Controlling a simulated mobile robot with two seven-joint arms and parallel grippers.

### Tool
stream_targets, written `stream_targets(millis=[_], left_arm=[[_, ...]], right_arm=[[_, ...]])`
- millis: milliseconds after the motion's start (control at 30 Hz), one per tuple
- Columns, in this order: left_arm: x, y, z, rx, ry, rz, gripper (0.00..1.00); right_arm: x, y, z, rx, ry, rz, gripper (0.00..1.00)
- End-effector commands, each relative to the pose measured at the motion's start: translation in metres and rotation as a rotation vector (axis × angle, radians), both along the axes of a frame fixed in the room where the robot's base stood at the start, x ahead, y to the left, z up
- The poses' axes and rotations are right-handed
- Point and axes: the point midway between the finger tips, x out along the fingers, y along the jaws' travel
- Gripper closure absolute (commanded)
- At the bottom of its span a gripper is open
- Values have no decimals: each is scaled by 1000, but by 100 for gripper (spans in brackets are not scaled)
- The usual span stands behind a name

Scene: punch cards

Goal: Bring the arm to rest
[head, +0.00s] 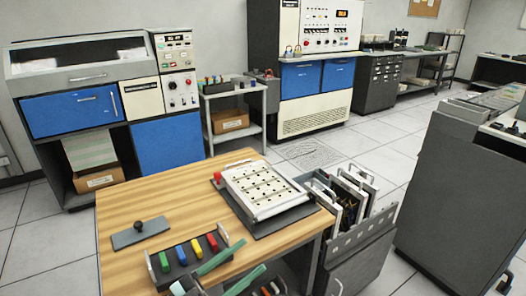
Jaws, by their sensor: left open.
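My left gripper (252,256) shows at the bottom of the head view, with two teal fingers pointing up and to the right. The fingers are apart with nothing visible between them. They are over the front edge of the wooden table (140,203), in front of a dark rack of coloured blocks (188,254). One finger overlaps the right part of the rack in the picture; I cannot tell whether they touch. The rest of the left arm is mostly out of view. My right gripper is not in view.
A white perforated board (262,187) on a dark base sits on the table's right part. A grey plate with a black knob (140,231) lies at left. A grey bin of panels (362,245) stands right of the table. A dark cabinet (455,190) stands farther right.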

Motion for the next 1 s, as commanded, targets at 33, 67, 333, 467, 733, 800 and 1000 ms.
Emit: stream_targets(millis=[33,67,333,467,733,800,1000], left_arm=[[8,15,-17,-50,116,114,45],[14,25,-30,-70,184,184,45],[-28,107,-199,-55,872,665,45],[-80,123,-257,3,1125,757,45],[-138,131,-301,67,1350,802,45],[-139,131,-302,69,1357,802,45],[-139,131,-302,70,1355,802,45]], right_arm=[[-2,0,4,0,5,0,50],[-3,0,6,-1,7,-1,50],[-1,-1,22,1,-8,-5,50],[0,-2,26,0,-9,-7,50],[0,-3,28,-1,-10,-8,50],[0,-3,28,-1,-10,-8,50],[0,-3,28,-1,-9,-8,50]])
